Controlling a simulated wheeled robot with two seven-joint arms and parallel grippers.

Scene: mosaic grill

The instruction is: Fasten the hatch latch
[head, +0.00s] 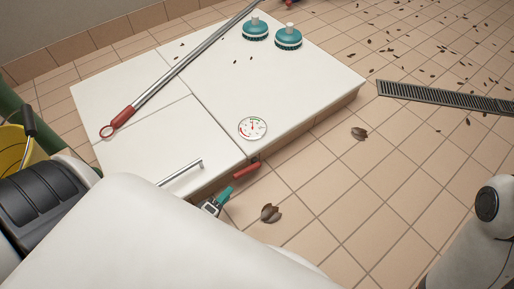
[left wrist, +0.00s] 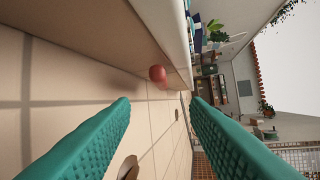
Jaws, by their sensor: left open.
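The red latch lever (head: 246,170) sits on the front face of the white hatch block (head: 290,85), just below the dial. In the left wrist view a round red end (left wrist: 158,75), apparently of this lever, stands out from the pale wall ahead. My left gripper (head: 223,197) is low at the block's front, just nearer and left of the lever. Its teal fingers (left wrist: 161,103) are open, with the red end beyond the gap and nothing between them. My white arm hides part of the gripper and the block's near corner. My right gripper is out of view.
A round dial (head: 253,128), a metal bar handle (head: 182,173), a red-ended rod (head: 150,88) and two teal brushes (head: 288,37) are on the block. A yellow bucket (head: 12,147) stands left. Leaves (head: 270,213) lie on the tiles; a drain grate (head: 440,97) is right.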

